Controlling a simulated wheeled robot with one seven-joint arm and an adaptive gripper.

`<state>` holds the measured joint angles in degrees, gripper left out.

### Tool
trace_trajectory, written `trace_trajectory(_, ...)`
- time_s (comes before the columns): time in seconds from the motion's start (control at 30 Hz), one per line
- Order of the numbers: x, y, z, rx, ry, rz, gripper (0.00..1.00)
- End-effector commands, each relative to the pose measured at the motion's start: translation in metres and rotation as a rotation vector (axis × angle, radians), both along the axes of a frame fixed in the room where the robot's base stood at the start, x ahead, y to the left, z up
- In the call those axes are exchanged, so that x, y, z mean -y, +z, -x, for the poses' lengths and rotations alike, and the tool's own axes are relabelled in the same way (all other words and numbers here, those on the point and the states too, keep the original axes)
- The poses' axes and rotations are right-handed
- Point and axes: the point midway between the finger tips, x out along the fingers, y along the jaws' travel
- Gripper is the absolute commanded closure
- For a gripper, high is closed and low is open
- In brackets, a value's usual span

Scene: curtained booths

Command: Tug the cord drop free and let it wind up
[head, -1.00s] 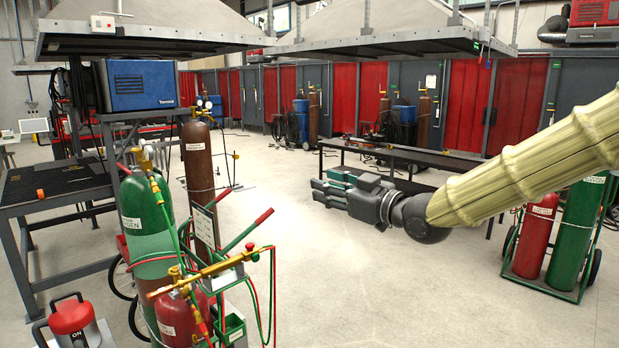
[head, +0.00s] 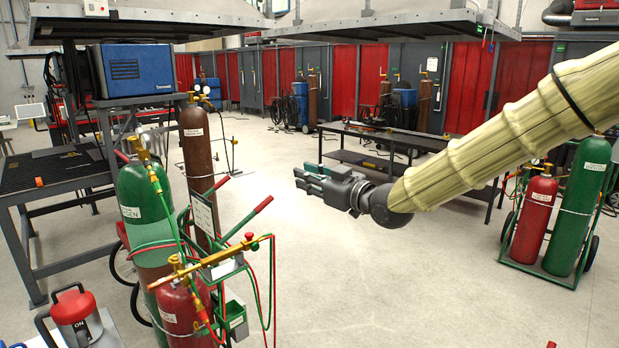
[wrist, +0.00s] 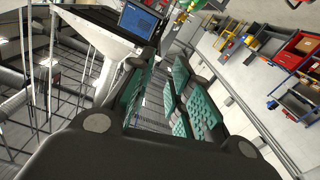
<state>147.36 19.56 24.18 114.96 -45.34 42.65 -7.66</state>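My gripper (head: 308,180) is in the middle of the head view, at the end of my arm in its pale ribbed cover. It points left over open floor. In the wrist view, its dark fingers with teal pads (wrist: 158,95) stand apart with nothing seen between them. I cannot make out a cord drop for certain in either view. A small dark item (head: 489,45) hangs under the right hood's edge, too small to identify. My gripper is well apart from it.
A cart of gas cylinders (head: 150,215) stands front left, with a torch and hoses. A blue machine (head: 138,70) sits on a grey stand behind it. A dark table (head: 400,140) stands beyond my arm. A second cylinder cart (head: 538,270) is at right. The middle floor is clear.

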Motion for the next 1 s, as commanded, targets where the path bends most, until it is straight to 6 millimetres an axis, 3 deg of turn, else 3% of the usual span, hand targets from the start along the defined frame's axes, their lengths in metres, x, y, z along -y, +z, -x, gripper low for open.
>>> trace_trajectory(0.07, -0.0001, 0.0004, 0.0001, 0.000, 0.000, 0.000, 1.00)
trace_trajectory(0.3, -0.0004, 0.0001, 0.0002, 0.000, 0.001, 0.000, 1.00)
trace_trajectory(0.5, -0.0001, 0.0004, 0.0003, 0.000, 0.000, 0.000, 0.65)
trace_trajectory(1.0, 0.0089, 0.0009, 0.0088, 0.000, 0.000, 0.000, 0.65)
